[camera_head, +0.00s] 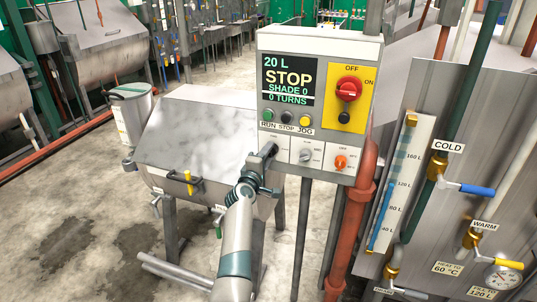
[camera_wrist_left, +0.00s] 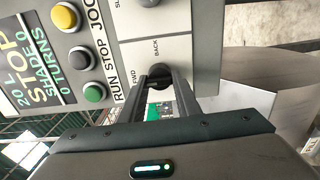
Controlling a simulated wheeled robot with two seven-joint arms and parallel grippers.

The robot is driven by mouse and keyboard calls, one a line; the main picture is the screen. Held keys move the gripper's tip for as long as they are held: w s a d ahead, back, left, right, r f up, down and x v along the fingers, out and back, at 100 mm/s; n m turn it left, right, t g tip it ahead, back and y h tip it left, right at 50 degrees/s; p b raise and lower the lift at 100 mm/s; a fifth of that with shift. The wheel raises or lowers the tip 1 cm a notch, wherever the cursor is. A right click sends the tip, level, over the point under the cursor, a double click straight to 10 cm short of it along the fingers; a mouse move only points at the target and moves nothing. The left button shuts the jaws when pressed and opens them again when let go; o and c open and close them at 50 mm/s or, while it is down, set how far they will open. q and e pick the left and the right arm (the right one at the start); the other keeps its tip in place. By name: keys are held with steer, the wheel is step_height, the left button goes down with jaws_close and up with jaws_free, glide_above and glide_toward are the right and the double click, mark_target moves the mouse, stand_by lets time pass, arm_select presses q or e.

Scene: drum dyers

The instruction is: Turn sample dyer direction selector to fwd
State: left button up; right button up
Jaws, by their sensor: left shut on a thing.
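The sample dyer's control box (camera_head: 318,105) stands on posts in the middle of the head view. My left gripper (camera_head: 270,150) reaches its lower left panel and covers the direction selector there. In the left wrist view the dark round selector knob (camera_wrist_left: 160,70) sits between the two fingers of my left gripper (camera_wrist_left: 160,82), beside the printed words FWD and BACK. The fingers are shut on the knob. Which way its pointer faces cannot be told. My right gripper is in neither view.
Beside the selector are a grey knob (camera_head: 305,156) and an orange knob (camera_head: 341,162). Above are the push buttons (camera_head: 286,117) and the red main switch (camera_head: 349,88). The steel drum dyer (camera_head: 200,135) stands behind my arm. An orange pipe (camera_head: 354,215) runs at the right.

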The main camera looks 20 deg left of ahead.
arm_select(q)
steer(key=o, duration=1.1)
steer(key=shift+s, duration=0.15)
steer(key=s+p, duration=0.2)
steer(key=s, duration=0.3)
steer(key=s+p, duration=0.1)
steer(key=s, duration=0.5)
steer(key=s+p, duration=0.2)
steer(key=s, duration=0.4)
steer(key=shift+a+p, duration=0.3)
steer(key=shift+a, duration=0.05)
steer(key=shift+f, duration=0.1)
